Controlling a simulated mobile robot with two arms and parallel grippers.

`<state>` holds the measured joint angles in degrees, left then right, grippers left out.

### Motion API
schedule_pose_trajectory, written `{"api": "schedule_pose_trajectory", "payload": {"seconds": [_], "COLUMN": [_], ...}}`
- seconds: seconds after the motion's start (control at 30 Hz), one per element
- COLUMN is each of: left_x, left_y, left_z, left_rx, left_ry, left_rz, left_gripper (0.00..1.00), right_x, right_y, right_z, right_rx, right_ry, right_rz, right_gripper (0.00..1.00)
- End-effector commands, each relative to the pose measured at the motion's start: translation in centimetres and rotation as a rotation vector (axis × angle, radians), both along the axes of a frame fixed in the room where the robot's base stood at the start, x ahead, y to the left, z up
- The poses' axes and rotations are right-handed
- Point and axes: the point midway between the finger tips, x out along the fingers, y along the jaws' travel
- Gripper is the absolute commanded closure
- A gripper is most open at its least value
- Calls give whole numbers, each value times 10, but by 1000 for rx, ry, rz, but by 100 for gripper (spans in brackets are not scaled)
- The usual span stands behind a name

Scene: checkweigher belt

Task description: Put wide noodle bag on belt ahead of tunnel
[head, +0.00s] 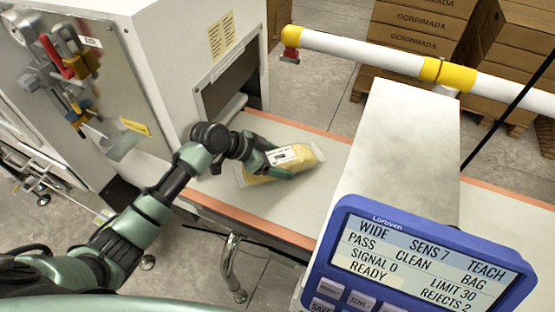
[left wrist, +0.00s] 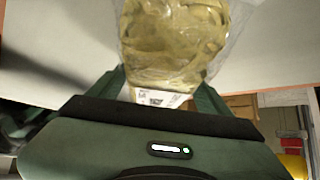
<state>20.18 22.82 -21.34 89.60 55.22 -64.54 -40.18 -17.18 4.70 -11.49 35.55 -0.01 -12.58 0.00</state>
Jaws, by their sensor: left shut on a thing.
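The wide noodle bag (head: 300,156), clear plastic with yellow noodles and a white label, is over the pale belt (head: 240,200). It looks to be at or just above the belt surface; any gap cannot be told. My left gripper (head: 274,160) is shut on the bag's label end. In the left wrist view the bag (left wrist: 175,45) extends away from between the green fingers (left wrist: 160,92). A white cabinet with a dark opening (head: 228,88) is left of the bag, and a pale box-shaped housing (head: 400,140) stands over the belt at right. My right gripper is not in view.
A blue display panel (head: 420,262) at front right reads WIDE, PASS CLEAN, READY. A white and yellow rail (head: 370,52) runs behind the belt, with stacked cartons (head: 420,30) beyond. Bare belt lies between bag and housing.

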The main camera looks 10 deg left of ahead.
Motion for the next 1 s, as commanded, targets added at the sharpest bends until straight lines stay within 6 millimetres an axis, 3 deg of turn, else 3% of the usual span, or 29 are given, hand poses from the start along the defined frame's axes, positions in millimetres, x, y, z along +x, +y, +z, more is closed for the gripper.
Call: {"api": "schedule_pose_trajectory", "payload": {"seconds": [0.47, 0.5, 0.57, 0.83, 1.0], "left_x": [1, 1, 1, -1, -7], "left_y": [0, 0, 0, 1, 12], "left_z": [-7, -7, -6, -9, 2], "left_rx": [-2, -2, -2, 2, 3], "left_ry": [-4, -4, -4, 2, -1], "left_rz": [1, 1, 1, 1, 1], "left_gripper": [91, 18, 1, 0, 0], "right_x": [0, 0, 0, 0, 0], "right_y": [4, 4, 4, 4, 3], "right_z": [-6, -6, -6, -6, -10], "right_rx": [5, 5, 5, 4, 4], "right_ry": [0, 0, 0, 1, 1], "right_rz": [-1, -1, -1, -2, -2], "right_gripper": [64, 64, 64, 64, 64]}}
